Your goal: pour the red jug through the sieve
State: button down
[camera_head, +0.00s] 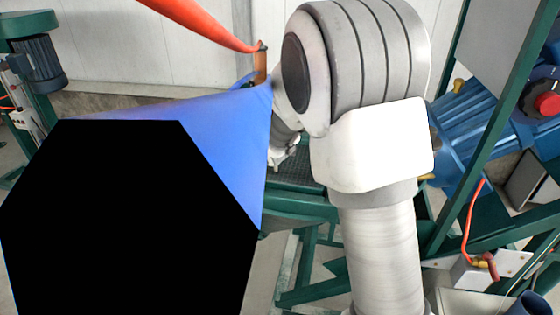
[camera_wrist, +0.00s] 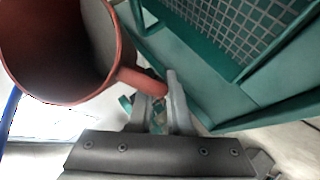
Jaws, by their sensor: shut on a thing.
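The red jug (camera_wrist: 122,62) is at the upper left of the wrist view, with its wide mouth facing the camera. Its inside is partly dark and partly grey, and I cannot tell what it holds. My gripper (camera_wrist: 160,90) is shut on the jug's handle, which sticks out to the lower right. A grey wire-mesh sieve (camera_wrist: 235,35) in a green frame lies at the upper right of the wrist view, beside the jug. In the head view I cannot make out the jug or my fingers; a large blue shape blocks much of the left.
The blue shape (camera_head: 225,130) with a black face fills the lower left of the head view. An orange hose-like piece (camera_head: 200,22) hangs above it. A blue motor (camera_head: 470,135) and green frame bars (camera_head: 465,150) stand at the right. A white wall (camera_head: 120,60) is behind.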

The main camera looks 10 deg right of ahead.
jog(key=shift+f+b, duration=0.25)
jog(key=shift+b, duration=0.35)
jog(key=shift+s+d+f+t+b, duration=0.2)
jog(key=shift+f+t+b, duration=0.35)
jog(key=shift+b, duration=0.9)
jog(key=shift+f+t+y+b, duration=0.3)
jog(key=shift+t+y+b, duration=0.4)
jog(key=shift+b, duration=1.95)
jog(key=shift+r+m+t+b, duration=0.35)
jog(key=shift+t+b, duration=0.4)
jog(key=shift+b, duration=1.5)
jog(key=shift+s+r+t+y+b, duration=0.1)
jog(key=shift+r+t+y+b, duration=0.2)
jog(key=shift+r+t+b, duration=0.5)
